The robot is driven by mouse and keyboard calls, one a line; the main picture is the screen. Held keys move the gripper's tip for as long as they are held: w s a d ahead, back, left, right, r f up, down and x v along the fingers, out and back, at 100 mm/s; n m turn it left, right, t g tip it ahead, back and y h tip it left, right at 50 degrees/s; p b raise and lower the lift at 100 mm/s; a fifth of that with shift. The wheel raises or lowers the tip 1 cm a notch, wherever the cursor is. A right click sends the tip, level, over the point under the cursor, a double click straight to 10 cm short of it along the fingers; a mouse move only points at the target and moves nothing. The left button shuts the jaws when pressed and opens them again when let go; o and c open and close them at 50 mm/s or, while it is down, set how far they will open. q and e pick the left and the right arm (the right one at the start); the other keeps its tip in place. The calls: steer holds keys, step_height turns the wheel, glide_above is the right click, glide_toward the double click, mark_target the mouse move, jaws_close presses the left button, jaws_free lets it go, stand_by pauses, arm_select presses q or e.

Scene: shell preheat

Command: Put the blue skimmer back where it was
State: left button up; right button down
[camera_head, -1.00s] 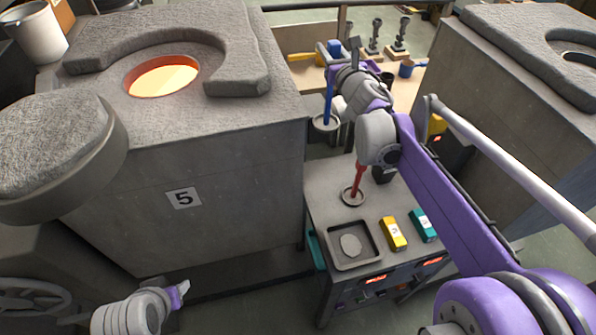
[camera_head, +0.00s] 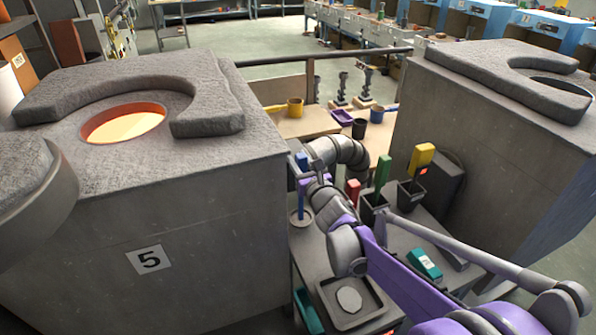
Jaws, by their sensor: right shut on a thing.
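The blue skimmer (camera_head: 301,202) is upright, its blue handle in the jaws of my right gripper (camera_head: 301,178). Its round pale head (camera_head: 300,218) is at the back left corner of the grey cart top (camera_head: 312,250); I cannot tell whether it touches the cart. My right arm covers much of the cart. Two black holders, one behind my arm (camera_head: 373,210) and one to its right (camera_head: 411,196), stand at the back of the cart. A green handle (camera_head: 383,170) and a red handle (camera_head: 352,190) show by the first holder. My left gripper is out of view.
The furnace marked 5 (camera_head: 200,235) with its glowing opening (camera_head: 125,124) is close on the left. Another grey furnace (camera_head: 490,150) stands right. A square tray (camera_head: 335,318) and a teal block (camera_head: 425,264) are on the cart. A wooden table (camera_head: 310,123) is behind.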

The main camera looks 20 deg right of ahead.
steer(key=shift+f, duration=1.45)
steer(key=c, duration=0.6)
jaws_free()
steer(key=shift+o, duration=0.2)
steer(key=s, duration=1.2)
steer(key=shift+a, duration=0.4)
